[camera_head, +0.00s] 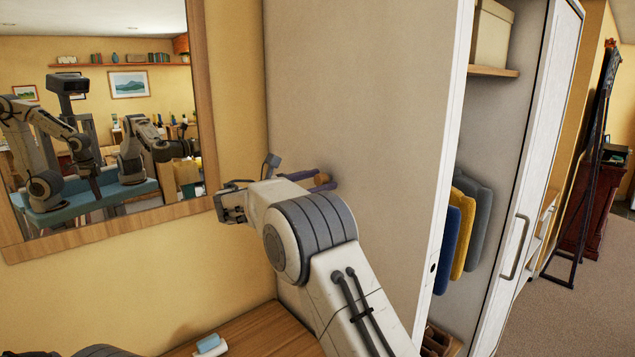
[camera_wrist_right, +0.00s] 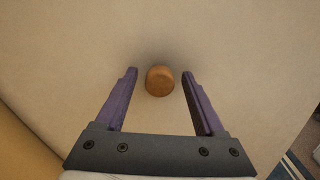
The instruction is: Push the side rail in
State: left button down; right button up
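The side rail shows as a round wooden end (camera_head: 321,180) standing out from the pale side panel of the wardrobe (camera_head: 365,100). In the right wrist view the wooden end (camera_wrist_right: 160,81) sits between the fingers, with a gap on either side. My right gripper (camera_wrist_right: 159,73) is open, its two purple fingers pointing at the panel on either side of the rail end. In the head view the right gripper (camera_head: 326,178) is partly hidden behind my own wrist. How far the rail runs into the wardrobe is hidden. My left gripper does not show clearly.
A wood-framed mirror (camera_head: 204,110) on the yellow wall reflects me. The wardrobe front shows hanging clothes (camera_head: 464,235), a box (camera_head: 491,35) on a shelf, and a white door (camera_head: 535,150) with a handle. A small light-blue item (camera_head: 209,344) lies on the wooden surface (camera_head: 265,330) below.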

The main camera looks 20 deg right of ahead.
jog(key=shift+a+f, duration=0.1)
jog(key=shift+a, duration=0.15)
jog(key=b+v, duration=0.4)
jog(key=v, duration=0.6)
jog(key=shift+s, duration=0.1)
jog(key=s+a+f+m+g+y+b, duration=0.1)
jog(key=s+a+f+m+y, duration=0.3)
jog(key=s+f, duration=0.5)
jog(key=s+a+f+m+g+y+b, duration=0.2)
jog(key=s+f+y, duration=0.6)
jog(key=s, duration=1.1)
jog(key=s+a+f+m+g+y+b, duration=0.2)
jog(key=s+a+f+m+y, duration=0.3)
jog(key=s+f, duration=0.7)
jog(key=shift+s+a+m+g+y, duration=0.4)
jog(key=shift+s+a+g+y, duration=0.15)
jog(key=shift+s, duration=0.6)
jog(key=shift+f, duration=0.1)
